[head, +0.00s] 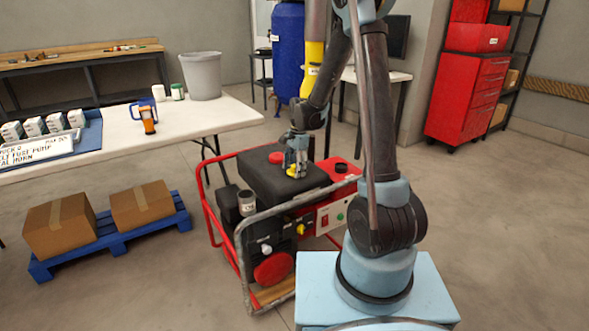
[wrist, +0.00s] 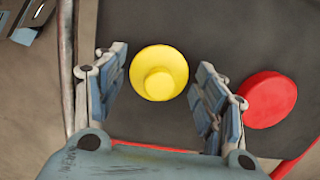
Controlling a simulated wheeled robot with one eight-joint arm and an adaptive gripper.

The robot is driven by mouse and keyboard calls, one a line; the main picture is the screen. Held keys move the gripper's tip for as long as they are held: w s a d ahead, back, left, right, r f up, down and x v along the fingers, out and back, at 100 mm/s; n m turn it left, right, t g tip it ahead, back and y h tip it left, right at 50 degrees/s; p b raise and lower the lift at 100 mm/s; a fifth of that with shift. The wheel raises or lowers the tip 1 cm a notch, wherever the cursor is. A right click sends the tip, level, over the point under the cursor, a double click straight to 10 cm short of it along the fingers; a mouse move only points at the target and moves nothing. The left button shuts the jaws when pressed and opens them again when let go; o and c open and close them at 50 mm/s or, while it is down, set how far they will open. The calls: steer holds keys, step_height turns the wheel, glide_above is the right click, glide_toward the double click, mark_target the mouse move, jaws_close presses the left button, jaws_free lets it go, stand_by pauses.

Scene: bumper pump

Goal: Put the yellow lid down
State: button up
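The yellow lid (wrist: 145,62) is a round disc with a raised knob in its middle. In the wrist view it lies flat between my fingertips, knob towards the camera, with a small gap to the finger on each side. In the head view the yellow lid (head: 293,176) shows low at my fingertips, on the black top of the red-framed generator. My gripper (head: 296,165) points down over it. In the wrist view my gripper (wrist: 162,75) is open around the lid.
A red round cap (wrist: 268,100) sits on the black generator top (head: 260,182), right of my gripper in the wrist view. A second, black cap (head: 341,168) is on the red panel. A white table (head: 215,115) with a grey bucket (head: 202,76) stands behind left.

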steer(key=shift+r, duration=0.1)
stand_by(0.3)
step_height(320, 180, up, 12)
steer(key=d, duration=0.1)
steer(key=s+d+r+n, duration=0.3)
steer(key=s+d+r, duration=0.1)
steer(key=s+d, duration=0.3)
steer(key=s+d+f+n+t, duration=0.1)
steer(key=s+d+f+n, duration=0.1)
steer(key=s, duration=0.6)
steer(key=s+d+f+n+t, duration=0.1)
steer(key=s+d+f+n, duration=0.1)
steer(key=s+d, duration=0.5)
steer(key=s+d+f+n+t+h, duration=0.1)
steer(key=s+d+f+n, duration=0.2)
steer(key=s, duration=0.6)
steer(key=shift+s+d+n, duration=0.35)
steer(key=shift+d+n, duration=0.4)
steer(key=shift+n, duration=0.05)
